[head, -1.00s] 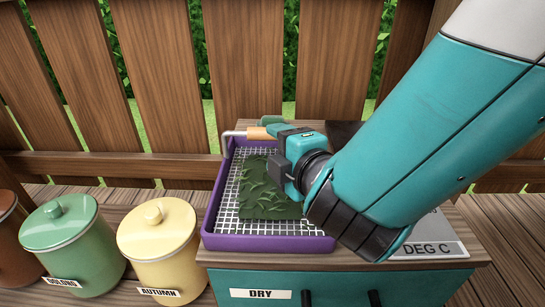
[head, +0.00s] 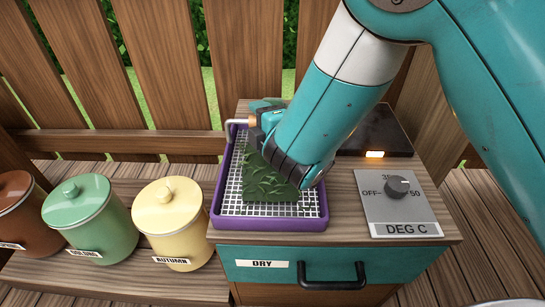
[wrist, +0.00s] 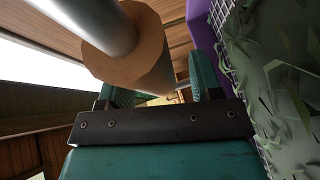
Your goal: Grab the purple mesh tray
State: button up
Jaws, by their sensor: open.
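The purple mesh tray (head: 268,224) sits on the wooden top of the cabinet, with dark green leaves (head: 268,182) on its white mesh. A metal handle with a tan grip (head: 251,121) stands at its far left end. My gripper (head: 257,122) is over the tray's far end, close to the grip. The wrist view shows both teal fingers (wrist: 163,92) apart. The tan grip (wrist: 130,45) looms large there, by the left finger and the gap. I cannot tell whether it is between the fingers or touching. The tray's purple side (wrist: 207,35) is to the right.
A control plate with a knob (head: 397,187) and a dark hot plate (head: 375,130) are right of the tray. The cabinet's DRY drawer (head: 300,268) is below. Green (head: 88,220), yellow (head: 167,222) and brown (head: 22,215) canisters stand left. A wooden fence is behind.

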grip_shut()
